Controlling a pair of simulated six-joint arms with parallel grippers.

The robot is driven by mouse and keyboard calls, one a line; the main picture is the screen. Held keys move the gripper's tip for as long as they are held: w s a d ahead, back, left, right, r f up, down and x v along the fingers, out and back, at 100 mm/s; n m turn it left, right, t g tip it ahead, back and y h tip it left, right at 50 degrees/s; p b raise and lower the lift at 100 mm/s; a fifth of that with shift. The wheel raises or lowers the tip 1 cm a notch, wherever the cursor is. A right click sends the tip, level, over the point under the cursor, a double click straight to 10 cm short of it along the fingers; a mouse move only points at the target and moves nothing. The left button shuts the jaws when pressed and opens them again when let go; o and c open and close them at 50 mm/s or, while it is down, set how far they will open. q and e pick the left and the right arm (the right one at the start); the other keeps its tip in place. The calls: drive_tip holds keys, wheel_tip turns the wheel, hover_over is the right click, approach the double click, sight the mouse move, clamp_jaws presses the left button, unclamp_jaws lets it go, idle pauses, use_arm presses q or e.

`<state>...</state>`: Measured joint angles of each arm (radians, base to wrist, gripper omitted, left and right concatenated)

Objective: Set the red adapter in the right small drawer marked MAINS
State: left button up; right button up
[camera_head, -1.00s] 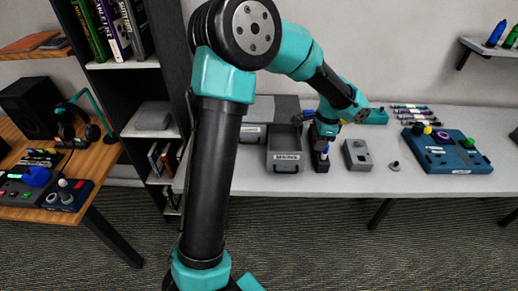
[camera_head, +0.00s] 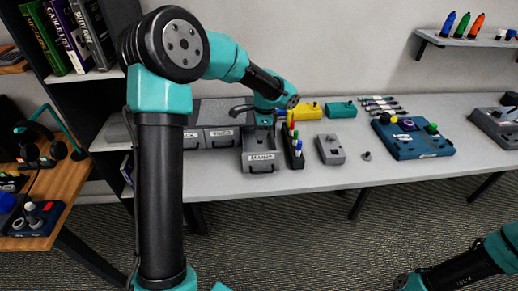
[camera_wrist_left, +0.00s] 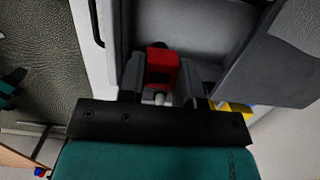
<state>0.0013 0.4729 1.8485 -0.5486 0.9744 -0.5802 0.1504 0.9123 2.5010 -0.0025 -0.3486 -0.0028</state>
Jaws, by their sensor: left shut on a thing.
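The red adapter (camera_wrist_left: 160,66) shows in the left wrist view between the two fingers of my left gripper (camera_wrist_left: 163,82), which is shut on it. In the head view this gripper (camera_head: 264,124) is over the back part of the open drawer with the MAINS label (camera_head: 261,167); the adapter is hidden there. In the left wrist view the drawer's grey interior (camera_wrist_left: 190,25) lies behind the adapter. I cannot tell whether the adapter touches the drawer floor. A link of my right arm shows at the lower right of the head view; its gripper is out of view.
A dark pen holder (camera_head: 294,152) stands close to the drawer's right side. A shut labelled drawer (camera_head: 221,138) is to the left.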

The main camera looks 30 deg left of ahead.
use_arm(q)
drive_tip(key=shift+f, duration=2.15)
drive_tip(key=shift+f, duration=1.85)
drive_tip(key=shift+f, duration=0.1)
drive_tip(key=o, duration=0.9)
drive_tip(key=r, duration=0.8)
drive_tip(key=d+r, duration=0.1)
drive_tip(key=r, duration=0.3)
drive_tip(key=shift+w, duration=0.4)
drive_tip(key=shift+d, duration=0.15)
